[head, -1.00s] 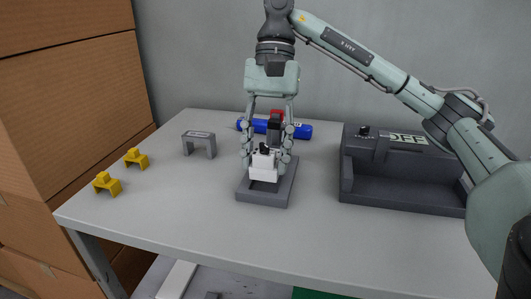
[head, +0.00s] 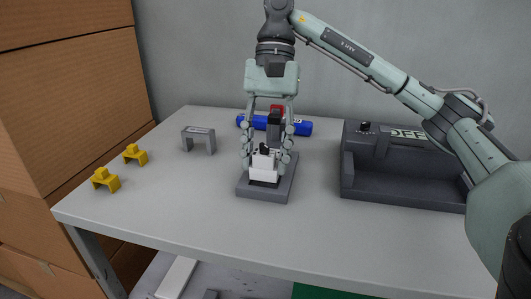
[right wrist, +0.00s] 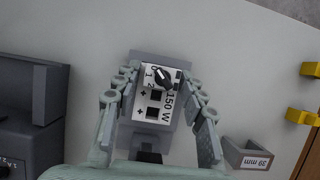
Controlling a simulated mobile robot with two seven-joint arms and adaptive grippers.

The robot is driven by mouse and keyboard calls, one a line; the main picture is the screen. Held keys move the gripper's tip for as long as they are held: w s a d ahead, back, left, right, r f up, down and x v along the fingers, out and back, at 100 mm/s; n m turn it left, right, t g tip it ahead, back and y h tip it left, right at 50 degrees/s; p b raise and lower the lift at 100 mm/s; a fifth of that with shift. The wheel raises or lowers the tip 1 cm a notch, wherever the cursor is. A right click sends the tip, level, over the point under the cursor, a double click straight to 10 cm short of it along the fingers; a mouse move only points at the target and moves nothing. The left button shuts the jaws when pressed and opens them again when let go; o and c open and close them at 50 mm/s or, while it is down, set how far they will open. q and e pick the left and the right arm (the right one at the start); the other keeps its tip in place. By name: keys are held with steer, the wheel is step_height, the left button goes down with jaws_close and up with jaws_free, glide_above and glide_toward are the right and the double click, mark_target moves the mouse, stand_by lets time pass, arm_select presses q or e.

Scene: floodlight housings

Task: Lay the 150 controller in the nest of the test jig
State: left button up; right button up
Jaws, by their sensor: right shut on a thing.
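The 150 controller is a white block (head: 264,172) with a black knob on top. In the right wrist view it (right wrist: 157,95) shows "150 W" on its face. My right gripper (head: 267,160) is shut on it, with fingers on both sides, pointing down. The test jig is a dark grey base (head: 262,196) with a recessed nest and a dark post (head: 274,122) behind. The controller is upright over the nest, its lower end at or just inside it; I cannot tell whether it touches the floor of the nest. My left gripper is not in view.
A blue cylinder (head: 300,128) lies behind the jig. A grey bridge-shaped gauge (head: 198,138) and two yellow pieces (head: 135,155) (head: 105,180) stand to the left. The table front (head: 330,235) is clear.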

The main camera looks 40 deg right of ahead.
steer(key=shift+f+b, duration=0.55)
steer(key=shift+f, duration=0.2)
stand_by(0.3)
steer(key=o, duration=1.3)
steer(key=shift+c, duration=0.2)
steer(key=shift+r, duration=0.15)
steer(key=v, duration=1.1)
steer(key=shift+r, duration=0.4)
steer(key=shift+w, duration=0.1)
